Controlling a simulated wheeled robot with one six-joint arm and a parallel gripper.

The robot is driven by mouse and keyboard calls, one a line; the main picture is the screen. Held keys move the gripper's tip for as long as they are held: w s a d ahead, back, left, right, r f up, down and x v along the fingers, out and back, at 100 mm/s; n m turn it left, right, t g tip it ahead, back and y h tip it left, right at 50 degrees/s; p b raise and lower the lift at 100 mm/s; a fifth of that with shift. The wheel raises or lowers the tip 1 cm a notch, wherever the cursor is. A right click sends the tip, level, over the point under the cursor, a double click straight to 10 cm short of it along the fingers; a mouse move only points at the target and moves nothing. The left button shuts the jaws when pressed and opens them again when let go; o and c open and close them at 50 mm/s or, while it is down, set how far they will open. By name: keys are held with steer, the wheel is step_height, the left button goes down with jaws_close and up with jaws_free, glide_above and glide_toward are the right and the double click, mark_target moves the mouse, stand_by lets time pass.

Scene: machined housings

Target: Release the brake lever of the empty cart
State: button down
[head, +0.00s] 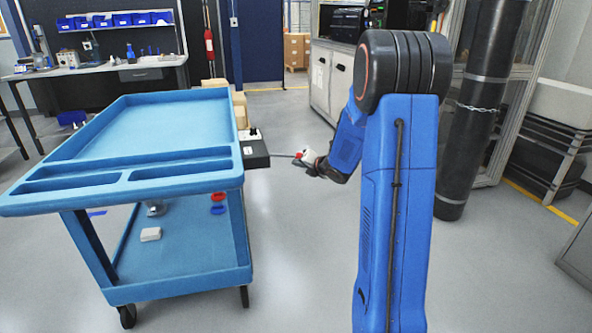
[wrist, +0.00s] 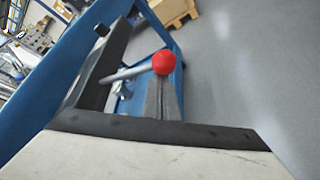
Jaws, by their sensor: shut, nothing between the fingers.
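The blue cart (head: 160,130) stands at the left in the head view, its top tray bare. A dark box (head: 256,152) sits on its right side. A thin metal brake lever (head: 284,155) sticks out to the right from it. In the wrist view the lever (wrist: 125,74) runs from a dark bracket to a red ball knob (wrist: 164,62). My gripper (head: 308,160) is at the knob end in the head view. In the wrist view my gripper's fingers (wrist: 162,84) are shut and empty, their tips just below the knob; whether they touch it is unclear.
The cart's lower shelf (head: 180,265) holds a white block (head: 151,234) and small red and blue pieces. Cardboard boxes (head: 240,108) stand behind the cart. A dark cylinder (head: 476,120) and a metal-framed cabinet are at the right.

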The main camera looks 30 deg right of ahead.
step_height(320, 180, up, 9)
steer(key=n+g+h, duration=0.1)
steer(key=n+h, duration=0.2)
steer(key=n, duration=0.1)
steer(key=shift+a+f+g, duration=0.2)
steer(key=shift+a+g, duration=0.05)
steer(key=shift+g, duration=0.15)
steer(key=shift+w+r, duration=0.15)
stand_by(0.3)
